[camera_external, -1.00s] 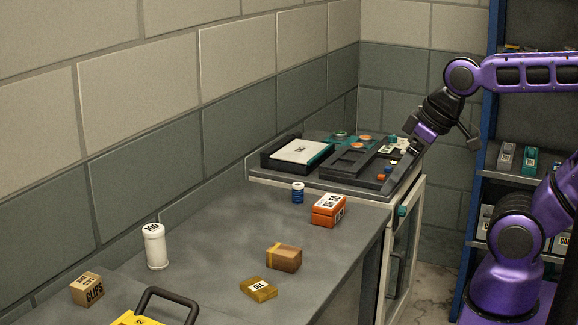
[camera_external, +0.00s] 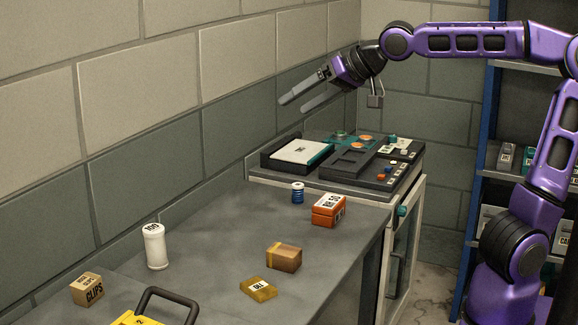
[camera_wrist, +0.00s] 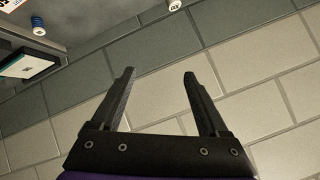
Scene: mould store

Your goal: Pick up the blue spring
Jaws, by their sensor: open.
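The blue spring (camera_external: 298,193) stands upright on the grey bench, beside the left of the orange box, in the external view. It also shows near the top left of the wrist view (camera_wrist: 39,27). My gripper (camera_external: 291,103) is open and empty, raised well above the bench and above the spring, with its fingers pointing left. In the wrist view its two fingers (camera_wrist: 159,74) are spread apart in front of the wall, with nothing between them.
An orange box (camera_external: 328,210) stands close to the spring's right. A dark tray unit (camera_external: 340,180) lies behind it. A white canister (camera_external: 155,247), brown box (camera_external: 284,257), yellow packet (camera_external: 258,287) and clips box (camera_external: 88,289) stand nearer. The bench between them is bare.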

